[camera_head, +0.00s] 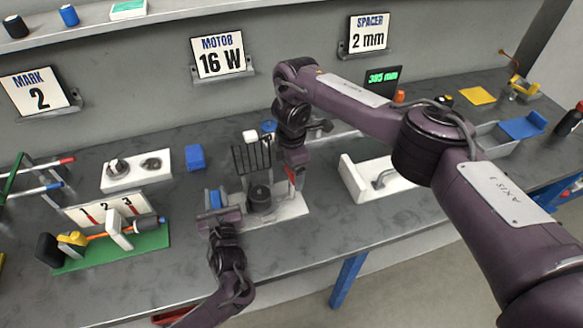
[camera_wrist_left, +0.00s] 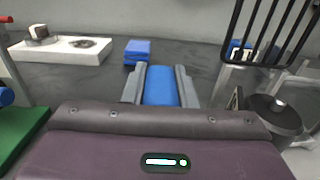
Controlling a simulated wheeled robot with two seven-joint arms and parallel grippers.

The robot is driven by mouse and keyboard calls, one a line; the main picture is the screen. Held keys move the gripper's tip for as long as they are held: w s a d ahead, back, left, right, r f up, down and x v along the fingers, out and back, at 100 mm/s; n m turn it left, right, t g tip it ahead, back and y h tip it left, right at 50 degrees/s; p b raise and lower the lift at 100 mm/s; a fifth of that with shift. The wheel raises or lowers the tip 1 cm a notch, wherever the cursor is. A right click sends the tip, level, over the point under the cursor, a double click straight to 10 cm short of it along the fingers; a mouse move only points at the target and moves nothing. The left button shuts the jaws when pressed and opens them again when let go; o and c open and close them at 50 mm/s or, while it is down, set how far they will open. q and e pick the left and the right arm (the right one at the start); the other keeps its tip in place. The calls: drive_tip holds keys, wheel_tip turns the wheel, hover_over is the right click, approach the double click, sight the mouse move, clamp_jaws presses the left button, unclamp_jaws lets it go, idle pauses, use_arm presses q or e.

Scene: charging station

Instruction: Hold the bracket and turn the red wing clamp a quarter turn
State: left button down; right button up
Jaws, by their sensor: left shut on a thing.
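A fixture with a pale base (camera_head: 290,208) stands mid-bench, carrying an upright black wire grille (camera_head: 250,156) and a dark round part (camera_head: 260,197). The grille (camera_wrist_left: 262,32) and round part (camera_wrist_left: 272,113) also show at right in the left wrist view. My left gripper (camera_head: 214,198) is shut on a blue grip (camera_wrist_left: 161,87), apparently the bracket's; it lies between both fingers. My right gripper (camera_head: 291,171) points down at the fixture's right side. A small red part (camera_head: 291,174), probably the wing clamp, shows at its fingertips. The fingers are too small and hidden to judge.
A blue block (camera_head: 195,157) and a white plate with knobs (camera_head: 136,171) lie left of the fixture. A green board (camera_head: 150,243) with a numbered panel is at front left. A white L-shaped stand (camera_head: 357,183) is close on the right. Bare bench lies in front.

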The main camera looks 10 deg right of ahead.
drive_tip(key=shift+o, duration=0.2)
drive_tip(key=shift+r, duration=0.1)
wheel_tip(320, 180, up, 12)
idle(0.4)
use_arm(q)
drive_tip(key=c, duration=1.1)
unclamp_jaws()
drive_tip(key=shift+s, duration=0.1)
